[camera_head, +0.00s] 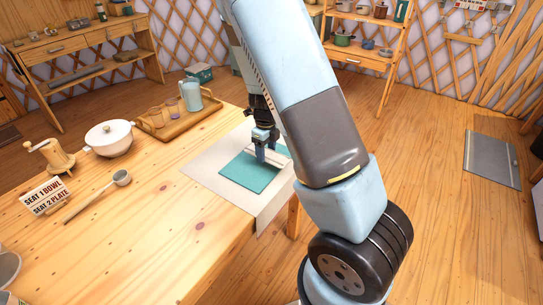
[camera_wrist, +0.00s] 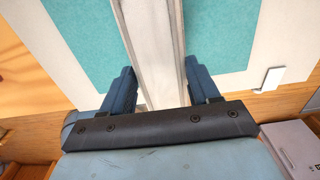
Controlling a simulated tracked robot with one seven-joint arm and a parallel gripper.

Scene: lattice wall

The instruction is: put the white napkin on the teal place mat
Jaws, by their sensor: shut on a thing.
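The teal place mat (camera_head: 247,176) lies flat on a pale cloth near the table's right edge. In the wrist view, the mat (camera_wrist: 228,30) shows on both sides of the white napkin (camera_wrist: 150,40), a long, narrow folded strip. My gripper (camera_wrist: 158,66) is shut on the napkin, with one blue finger against each long side. I cannot tell whether the napkin touches the mat.
The pale cloth (camera_head: 207,170) hangs over the table's front edge. A wooden tray (camera_head: 176,125) with a blue pitcher (camera_head: 191,95) and cups stands behind it. The table's front is clear.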

